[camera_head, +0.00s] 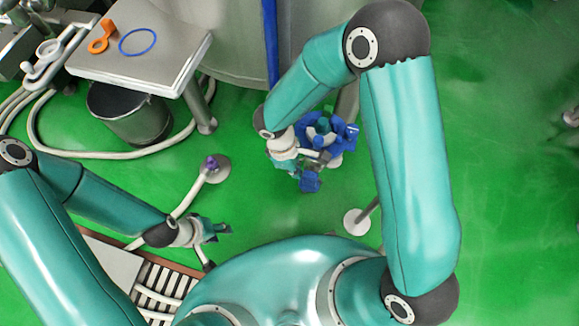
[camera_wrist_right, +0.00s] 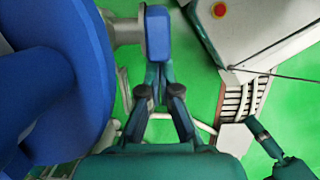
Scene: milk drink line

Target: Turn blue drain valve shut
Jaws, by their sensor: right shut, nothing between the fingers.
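A blue round wheel-like part (camera_head: 350,131) stands by the tank, and below it in the head view is a blue block (camera_head: 310,182). I cannot tell which of them belongs to the drain valve. In the right wrist view the large blue ring (camera_wrist_right: 70,75) fills the left side, and the blue block (camera_wrist_right: 157,35) sits by a grey pipe stub at the top. My right gripper (camera_wrist_right: 158,82) is shut and empty, its tips close to the block; contact is unclear. My left gripper (camera_head: 222,228) hangs low at the left, away from the blue parts; its opening is too small to read.
A grey table (camera_head: 150,70) at upper left holds a blue ring (camera_head: 137,42) and an orange part (camera_head: 101,37). A metal bucket (camera_head: 130,115) stands below it. A hose runs to a purple-topped floor fitting (camera_head: 212,166). A floor grate (camera_head: 160,285) lies lower left. Green floor is clear at right.

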